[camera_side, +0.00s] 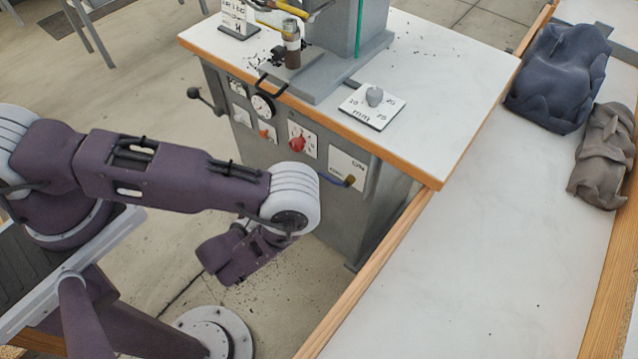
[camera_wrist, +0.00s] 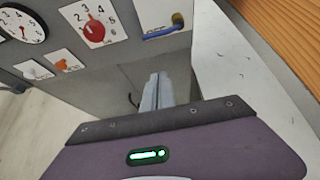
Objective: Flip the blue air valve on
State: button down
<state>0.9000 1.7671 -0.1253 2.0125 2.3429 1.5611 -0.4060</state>
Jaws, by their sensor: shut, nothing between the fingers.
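The blue air valve (camera_side: 337,180) is on the front panel of the grey press cabinet, on a white plate marked ON. Its blue handle lies roughly level and slants slightly, with a yellow brass end at the right. My wrist hides part of its surroundings in the side view. In the wrist view the blue valve (camera_wrist: 161,33) is at the top, beyond my fingertips. My gripper (camera_wrist: 158,78) is shut and empty, apart from the valve and below it in that picture. My fingers cannot be made out in the side view.
A red numbered knob (camera_side: 297,143), a round gauge (camera_side: 262,106) and an orange switch (camera_wrist: 62,64) sit left of the valve. The tabletop edge (camera_side: 400,166) overhangs the panel. A wood-edged bench (camera_side: 470,270) stands to the right, with dark cloth bundles (camera_side: 558,75) on it.

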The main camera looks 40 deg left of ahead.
jog(key=shift+w, duration=0.1)
jog(key=w+f, duration=0.1)
jog(key=w, duration=0.8)
jog(key=shift+w, duration=0.15)
